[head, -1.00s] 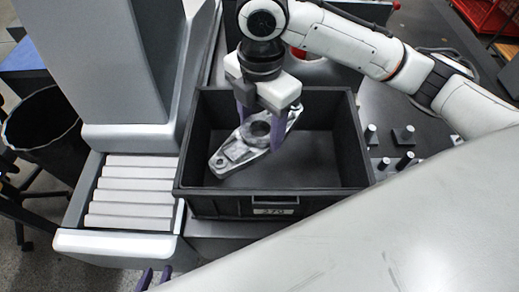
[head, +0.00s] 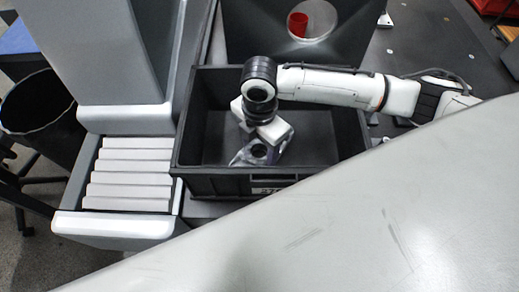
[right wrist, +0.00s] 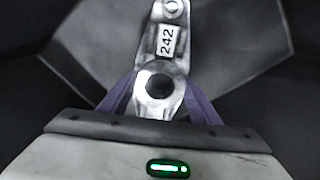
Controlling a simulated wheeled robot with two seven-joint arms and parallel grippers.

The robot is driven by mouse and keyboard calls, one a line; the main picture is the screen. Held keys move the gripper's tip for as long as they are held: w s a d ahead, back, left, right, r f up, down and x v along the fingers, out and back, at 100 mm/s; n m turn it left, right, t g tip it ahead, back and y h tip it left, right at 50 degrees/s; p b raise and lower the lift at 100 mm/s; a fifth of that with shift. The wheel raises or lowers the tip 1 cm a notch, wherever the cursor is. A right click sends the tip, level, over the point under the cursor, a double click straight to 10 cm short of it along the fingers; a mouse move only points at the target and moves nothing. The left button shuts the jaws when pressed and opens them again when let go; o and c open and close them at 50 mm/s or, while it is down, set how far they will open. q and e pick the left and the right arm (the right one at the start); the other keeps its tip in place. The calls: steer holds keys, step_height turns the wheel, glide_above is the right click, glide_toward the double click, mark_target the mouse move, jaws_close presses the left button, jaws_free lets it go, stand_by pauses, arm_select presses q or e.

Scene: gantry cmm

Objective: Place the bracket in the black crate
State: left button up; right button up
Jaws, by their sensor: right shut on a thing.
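The bracket (head: 243,157) is a silvery metal plate with a large round hole. In the right wrist view it (right wrist: 160,65) carries a label reading 242. My right gripper (head: 262,148) is down inside the black crate (head: 215,184), largely hiding the bracket. In the right wrist view its purple fingers (right wrist: 158,98) are shut on the bracket, one on each side of its holed end. The bracket is within the crate's walls. I cannot tell whether it touches the floor. My left gripper is not in view.
A grey machine column with a ribbed white cover (head: 130,172) stands left of the crate. A dark panel with a round opening (head: 312,20) is behind it, with a red thing showing through. A black bin (head: 40,115) is at far left. A large pale surface fills the lower right.

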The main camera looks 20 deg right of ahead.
steer(key=shift+f, duration=0.4)
steer(key=o, duration=1.5)
steer(key=shift+f, duration=0.15)
step_height(320, 180, up, 12)
steer(key=shift+p, duration=0.4)
